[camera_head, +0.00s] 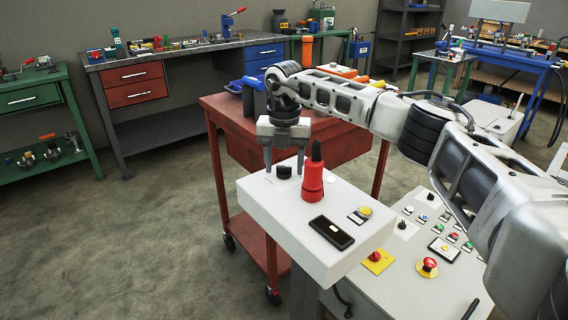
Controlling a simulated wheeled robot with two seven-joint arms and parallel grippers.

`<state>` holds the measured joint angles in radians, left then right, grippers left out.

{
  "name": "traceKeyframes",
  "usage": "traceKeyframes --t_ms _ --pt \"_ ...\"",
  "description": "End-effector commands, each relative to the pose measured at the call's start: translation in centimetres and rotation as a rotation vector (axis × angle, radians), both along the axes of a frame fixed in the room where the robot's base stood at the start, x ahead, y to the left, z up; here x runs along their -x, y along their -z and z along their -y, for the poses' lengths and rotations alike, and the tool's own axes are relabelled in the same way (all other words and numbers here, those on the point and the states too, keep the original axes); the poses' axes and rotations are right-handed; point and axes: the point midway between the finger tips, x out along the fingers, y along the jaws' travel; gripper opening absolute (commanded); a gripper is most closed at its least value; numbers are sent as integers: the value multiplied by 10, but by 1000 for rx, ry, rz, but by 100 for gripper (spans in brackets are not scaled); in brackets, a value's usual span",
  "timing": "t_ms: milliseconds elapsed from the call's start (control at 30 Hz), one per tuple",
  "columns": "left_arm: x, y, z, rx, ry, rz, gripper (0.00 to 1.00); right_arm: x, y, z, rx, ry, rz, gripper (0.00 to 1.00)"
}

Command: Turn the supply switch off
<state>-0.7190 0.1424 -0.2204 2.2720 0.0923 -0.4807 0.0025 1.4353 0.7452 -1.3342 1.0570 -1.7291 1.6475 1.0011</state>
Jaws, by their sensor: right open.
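A white box (255,205) carries a small black knob (284,172) near its back edge, which looks like the supply switch. My right gripper (284,167) points down above the box. It is open, with one finger to each side of the knob; whether they touch it I cannot tell. The knob's exact turn position is too small to read. My left gripper is not in view.
A red tool with a black top (313,178) stands upright on the box, close to the right finger. A black display (331,232) and a yellow button (365,211) lie in front. A grey control panel (405,280) with several buttons is at the right. A red cart (222,168) stands behind.

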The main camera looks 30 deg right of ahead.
Motion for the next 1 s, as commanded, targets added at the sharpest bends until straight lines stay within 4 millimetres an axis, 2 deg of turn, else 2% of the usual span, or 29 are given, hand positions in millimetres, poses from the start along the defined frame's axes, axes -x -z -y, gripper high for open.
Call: traceKeyframes --t_ms 267,300,433,467,767,1000 --pt "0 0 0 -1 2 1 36 0 2 0 0 0 0 55" --pt "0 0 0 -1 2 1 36 0 2 0 0 0 0 49" --pt "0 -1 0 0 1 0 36 0 2 0 0 0 0 13" --pt "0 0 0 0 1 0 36 0 1 0 0 0 0 10" --pt "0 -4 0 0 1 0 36 0 0 0 0 -23 0 10" --pt "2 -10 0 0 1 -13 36 0 -2 0 -1 -139 0 10"
